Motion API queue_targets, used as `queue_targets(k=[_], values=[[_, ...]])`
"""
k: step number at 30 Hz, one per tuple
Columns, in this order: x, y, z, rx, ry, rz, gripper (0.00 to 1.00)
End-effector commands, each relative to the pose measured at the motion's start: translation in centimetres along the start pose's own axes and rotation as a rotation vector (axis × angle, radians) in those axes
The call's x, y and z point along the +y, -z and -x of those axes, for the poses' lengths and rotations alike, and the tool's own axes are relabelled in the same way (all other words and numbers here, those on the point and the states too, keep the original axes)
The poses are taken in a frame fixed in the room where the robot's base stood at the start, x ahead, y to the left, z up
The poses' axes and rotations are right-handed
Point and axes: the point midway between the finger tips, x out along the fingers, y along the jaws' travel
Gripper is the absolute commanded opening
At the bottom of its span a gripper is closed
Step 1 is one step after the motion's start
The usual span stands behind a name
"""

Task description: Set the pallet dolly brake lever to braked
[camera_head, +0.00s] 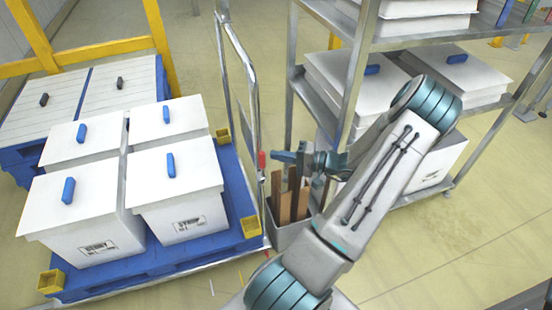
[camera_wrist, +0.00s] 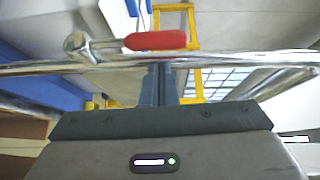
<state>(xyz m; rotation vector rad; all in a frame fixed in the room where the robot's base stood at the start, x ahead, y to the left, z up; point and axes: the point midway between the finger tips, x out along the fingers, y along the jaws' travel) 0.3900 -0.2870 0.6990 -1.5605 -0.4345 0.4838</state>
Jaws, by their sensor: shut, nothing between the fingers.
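The brake lever has a red grip (camera_head: 262,160) and sits on the upright metal push handle (camera_head: 251,110) of the pallet dolly. In the head view the grip looks roughly upright. In the wrist view the red grip (camera_wrist: 156,40) lies across the picture, joined at its left to a metal pivot (camera_wrist: 78,45) by the rail. My gripper (camera_head: 274,156) is shut and empty, pointing left with its tips close beside the grip. In the wrist view the fingers (camera_wrist: 167,70) reach the rail just below the grip. I cannot tell whether they touch it.
The dolly carries a blue pallet (camera_head: 237,190) with several white lidded boxes (camera_head: 175,170). A metal shelf rack (camera_head: 300,85) with more boxes stands right of the handle. A grey bin (camera_head: 290,230) with brown pieces stands below my gripper. Open floor (camera_head: 440,255) lies at the lower right.

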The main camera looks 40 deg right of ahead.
Motion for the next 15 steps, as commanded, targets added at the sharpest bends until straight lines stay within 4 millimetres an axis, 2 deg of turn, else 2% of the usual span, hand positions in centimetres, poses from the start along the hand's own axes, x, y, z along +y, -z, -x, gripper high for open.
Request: queue_targets(k=[3,9,15], values=[[0.4,1.9,1.6,0.000,-0.004,0.005,0.00],[0.3,1.6,6.5,0.000,-0.003,0.000,0.00],[0.4,1.6,9.7,-0.004,-0.002,0.001,0.00]])
